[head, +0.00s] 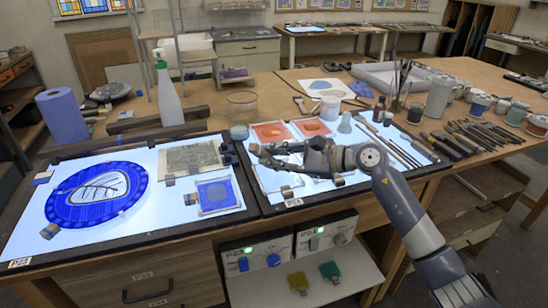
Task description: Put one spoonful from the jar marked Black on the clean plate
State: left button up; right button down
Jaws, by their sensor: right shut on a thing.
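My right gripper (262,155) reaches in from the right over the right light panel (345,168). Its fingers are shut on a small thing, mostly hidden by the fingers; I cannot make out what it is. A clear glass plate (276,181) with no visible paint lies on the panel below the gripper, partly covered by it. Several jars stand at the right of the bench, among them one jar (479,104) and another (517,114). Their labels are too small to read, so I cannot tell which is Black. My left gripper is not in view.
Two plates with orange paint (271,133) lie behind the gripper, and a plate with blue paint (217,194) lies to its left. Tools (462,139) lie at the right. A spray bottle (167,93) stands at the back left.

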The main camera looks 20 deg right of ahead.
jog(key=shift+f+b, duration=0.4)
jog(key=shift+b, duration=0.4)
dwell(1.3)
jog(key=shift+r+p, duration=0.45)
jog(key=shift+r, duration=0.7)
jog(key=shift+r, duration=0.1)
jog(key=shift+r+p, duration=0.8)
jog(key=shift+r, duration=1.15)
